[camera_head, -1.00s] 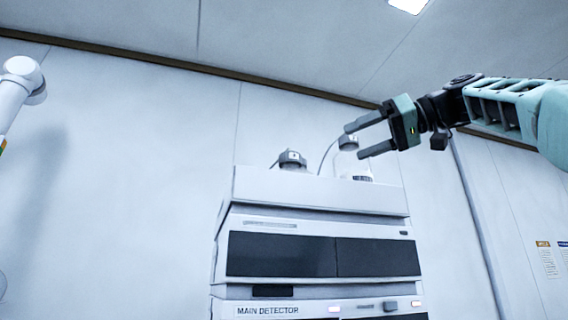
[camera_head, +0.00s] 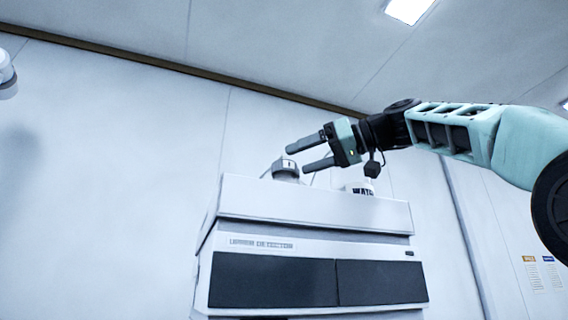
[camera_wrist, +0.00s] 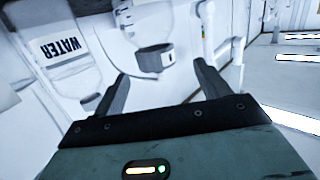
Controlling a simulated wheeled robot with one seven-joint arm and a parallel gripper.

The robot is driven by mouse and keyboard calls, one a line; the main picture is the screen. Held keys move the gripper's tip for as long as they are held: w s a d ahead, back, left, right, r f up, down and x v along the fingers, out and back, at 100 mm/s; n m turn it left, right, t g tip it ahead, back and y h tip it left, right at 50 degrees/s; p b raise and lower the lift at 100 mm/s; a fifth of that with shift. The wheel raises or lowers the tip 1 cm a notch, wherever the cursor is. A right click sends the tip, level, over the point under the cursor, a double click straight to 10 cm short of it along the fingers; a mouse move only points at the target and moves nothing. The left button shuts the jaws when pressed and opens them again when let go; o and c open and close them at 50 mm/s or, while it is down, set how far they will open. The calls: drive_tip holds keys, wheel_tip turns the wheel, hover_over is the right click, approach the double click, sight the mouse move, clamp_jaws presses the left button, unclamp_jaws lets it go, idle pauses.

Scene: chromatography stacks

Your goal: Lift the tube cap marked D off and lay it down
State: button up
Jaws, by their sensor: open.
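A grey cap with a small pale label (camera_head: 286,168) stands on top of the instrument stack, on the left; its letter is too small to read. In the wrist view a grey cap with a white label (camera_wrist: 153,59) shows ahead, between and beyond my two fingers. My gripper (camera_head: 299,158) is open and empty, just right of and slightly above the cap in the head view. In the wrist view its fingers (camera_wrist: 160,75) stand apart on either side of the cap, with nothing between them at the tips. Any tube under the cap is mostly hidden.
A white bottle marked WATER (camera_head: 360,189) stands right of the cap on the stack; it also shows in the wrist view (camera_wrist: 62,46). The stack's pale top unit (camera_head: 315,207) has a raised front edge.

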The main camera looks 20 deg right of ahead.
sight(280, 166)
drive_tip(key=p+x, duration=0.2)
drive_tip(key=x, duration=0.1)
drive_tip(key=r+p+x, duration=0.1)
drive_tip(key=x, duration=0.1)
drive_tip(key=shift+w+f, duration=0.1)
drive_tip(key=shift+w, duration=0.2)
drive_tip(key=shift+w+a+f, duration=0.25)
drive_tip(key=shift+w+a, duration=0.1)
drive_tip(key=shift+w, duration=0.05)
drive_tip(key=c, duration=1.1)
